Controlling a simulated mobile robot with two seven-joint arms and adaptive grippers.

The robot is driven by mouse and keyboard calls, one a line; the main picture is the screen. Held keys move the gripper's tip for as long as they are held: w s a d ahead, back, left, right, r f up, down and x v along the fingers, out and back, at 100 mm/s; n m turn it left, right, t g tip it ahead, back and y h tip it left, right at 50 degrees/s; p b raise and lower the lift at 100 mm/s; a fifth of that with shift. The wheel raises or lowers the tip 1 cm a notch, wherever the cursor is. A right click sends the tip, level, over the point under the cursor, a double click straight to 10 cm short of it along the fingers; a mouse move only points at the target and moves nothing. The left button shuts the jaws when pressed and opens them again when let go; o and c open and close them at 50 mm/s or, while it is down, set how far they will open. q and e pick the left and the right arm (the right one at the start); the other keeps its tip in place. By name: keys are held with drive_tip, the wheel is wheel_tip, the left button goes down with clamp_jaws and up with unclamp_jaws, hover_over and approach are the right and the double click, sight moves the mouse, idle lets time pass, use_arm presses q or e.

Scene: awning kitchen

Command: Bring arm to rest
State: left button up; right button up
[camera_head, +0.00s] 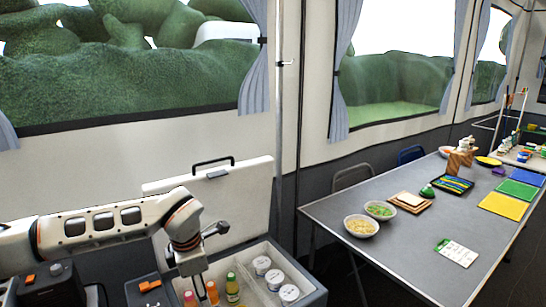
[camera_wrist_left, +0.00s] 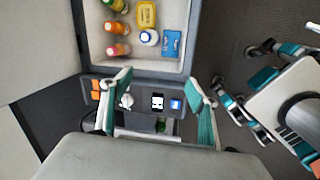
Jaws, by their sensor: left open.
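My left arm reaches in from the left in the head view. Its gripper (camera_head: 203,291) points down at the front left of the open cooler (camera_head: 318,290), near the bottles; its fingertips are hard to make out there. In the left wrist view the two teal-padded fingers of my left gripper (camera_wrist_left: 160,82) are spread apart with nothing between them. Beyond them is the cooler (camera_wrist_left: 88,45) with an orange bottle (camera_wrist_left: 112,28), a pink-red bottle (camera_wrist_left: 117,50) and a yellow container (camera_wrist_left: 146,15).
The cooler's lid (camera_head: 245,200) stands raised behind it. White-lidded jars (camera_head: 262,265) sit inside. A grey table (camera_head: 400,250) at the right holds two bowls (camera_head: 361,226), a cutting board and colored mats. Floor shows between cooler and table.

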use_arm(q)
drive_tip(key=s+d+f+g+h, duration=0.2)
drive_tip(key=s+d+h, duration=0.2)
drive_tip(key=s+d, duration=0.45)
drive_tip(key=s+d+f+g+h, duration=0.2)
drive_tip(key=s+d+f+h, duration=0.3)
drive_tip(key=d, duration=0.6)
drive_tip(key=s+d+r+n+g+h, duration=0.25)
drive_tip(key=s+d+r+h, duration=0.25)
drive_tip(key=s+d+r, duration=0.3)
wheel_tip(320, 180, up, 5)
drive_tip(key=w+d+n+t+h, duration=0.2)
drive_tip(key=n+t+h, duration=0.35)
drive_tip(key=n, duration=0.25)
drive_tip(key=w+a+f+n+t+y, duration=0.4)
drive_tip(key=a+f+n+t+y, duration=0.25)
drive_tip(key=n, duration=0.55)
drive_tip(key=w+a+f+n+t+y, duration=0.3)
drive_tip(key=a+f+n+t, duration=0.3)
drive_tip(key=a+n+t, duration=0.5)
drive_tip(key=s+a+f+n+g+y, duration=0.3)
drive_tip(key=s+a+f, duration=0.4)
drive_tip(key=f, duration=0.3)
drive_tip(key=s+a+f+n+g+y, duration=0.4)
drive_tip(key=s+a+f+n, duration=0.3)
drive_tip(key=f, duration=0.3)
drive_tip(key=shift+s+n+g, duration=0.25)
drive_tip(key=shift+n+g, duration=0.4)
use_arm(e)
drive_tip(key=shift+s, duration=0.3)
